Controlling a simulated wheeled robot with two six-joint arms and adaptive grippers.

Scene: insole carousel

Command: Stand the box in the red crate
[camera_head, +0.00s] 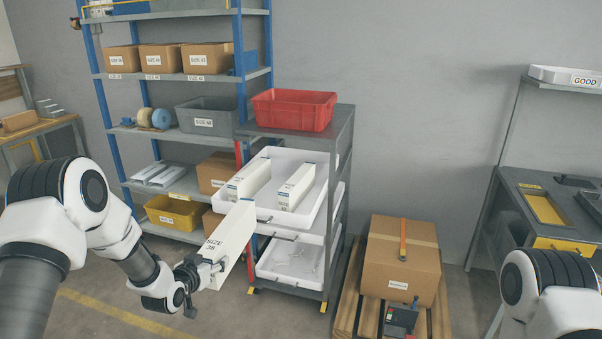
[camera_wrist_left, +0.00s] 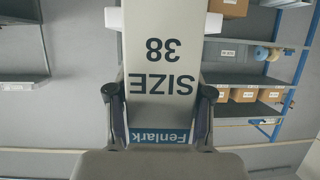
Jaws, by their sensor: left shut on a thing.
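A long white box marked SIZE 38 (camera_head: 228,243) is held by my left gripper (camera_head: 207,274), in the air in front of the grey cart. The left wrist view shows the box (camera_wrist_left: 163,55) between the two fingers of the left gripper (camera_wrist_left: 158,118), with a blue Fenlark band near the palm. The fingers are shut on its sides. The red crate (camera_head: 293,110) stands on top of the grey cart, above and behind the held box, apart from it. The inside bottom of the crate is hidden. My right arm shows at the lower right, but its gripper is out of view.
The cart's upper white tray (camera_head: 311,205) is pulled out and holds two white boxes (camera_head: 296,187). A lower white drawer (camera_head: 291,262) is also out. A blue shelf rack (camera_head: 104,100) stands left. A cardboard carton (camera_head: 401,262) sits on a pallet to the right.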

